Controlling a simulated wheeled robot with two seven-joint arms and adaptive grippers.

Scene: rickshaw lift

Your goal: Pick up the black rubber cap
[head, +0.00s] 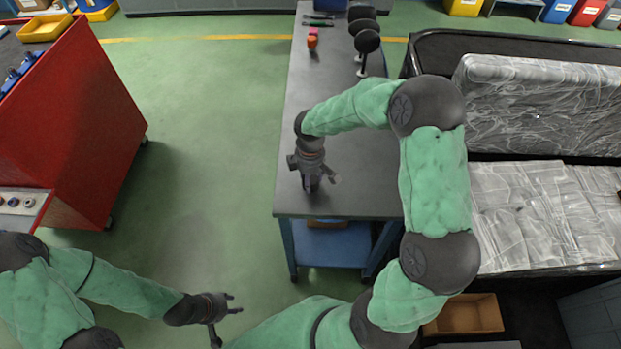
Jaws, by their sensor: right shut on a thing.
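My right gripper (318,183) points down at the near part of the grey table (345,200). It is shut on a small dark thing, taken to be the black rubber cap, which is mostly hidden between the fingers and hard to tell from them. Whether it touches the tabletop cannot be told. My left gripper (228,318) is open and empty over the green floor, low in the picture, well left of the table.
A red cabinet (75,130) stands left. A black cart with wrapped grey blocks (530,95) stands right. Floor between is clear.

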